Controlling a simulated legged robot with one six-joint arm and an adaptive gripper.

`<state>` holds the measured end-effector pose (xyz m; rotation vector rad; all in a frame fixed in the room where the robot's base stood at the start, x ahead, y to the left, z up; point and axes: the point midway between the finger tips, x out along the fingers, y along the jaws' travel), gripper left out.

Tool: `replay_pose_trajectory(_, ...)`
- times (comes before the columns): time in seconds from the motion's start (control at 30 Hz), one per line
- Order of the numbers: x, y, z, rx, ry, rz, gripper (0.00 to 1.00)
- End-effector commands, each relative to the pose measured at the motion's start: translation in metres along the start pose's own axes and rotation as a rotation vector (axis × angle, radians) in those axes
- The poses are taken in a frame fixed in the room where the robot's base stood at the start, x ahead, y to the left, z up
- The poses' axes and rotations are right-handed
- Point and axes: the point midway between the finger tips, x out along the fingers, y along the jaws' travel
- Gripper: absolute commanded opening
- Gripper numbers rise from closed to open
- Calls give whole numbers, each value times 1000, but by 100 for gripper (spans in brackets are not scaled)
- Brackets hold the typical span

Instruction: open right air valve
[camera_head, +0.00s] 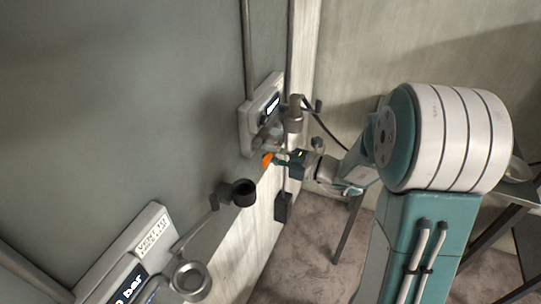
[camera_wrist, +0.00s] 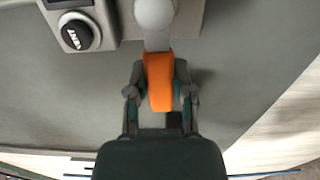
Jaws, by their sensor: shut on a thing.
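The right air valve's orange handle (camera_head: 267,160) is at the lower end of the far wall panel (camera_head: 248,131) in the head view. In the wrist view the orange handle (camera_wrist: 159,80) extends toward me from a pale grey rounded stem (camera_wrist: 154,16). My gripper (camera_head: 279,159) is at the handle. In the wrist view my gripper (camera_wrist: 161,93) has one finger on each side of the handle and is shut on it. The handle's near end lies between the fingers. The inner finger contact is partly hidden.
A dark round knob (camera_wrist: 76,33) sits left of the valve. A nearer panel with a display (camera_head: 128,285) and a round metal fitting (camera_head: 190,280) is at lower left in the head view. A dark cylindrical fitting (camera_head: 243,192) juts out between the panels. The wall stands close behind.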

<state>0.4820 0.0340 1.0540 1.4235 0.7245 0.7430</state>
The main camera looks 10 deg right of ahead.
Motion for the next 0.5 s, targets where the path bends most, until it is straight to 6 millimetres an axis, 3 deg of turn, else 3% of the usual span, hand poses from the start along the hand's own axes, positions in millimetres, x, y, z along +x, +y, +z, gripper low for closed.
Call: replay_pose_trajectory(0.5, 0, 2, 2, 37, -7, -2, 0)
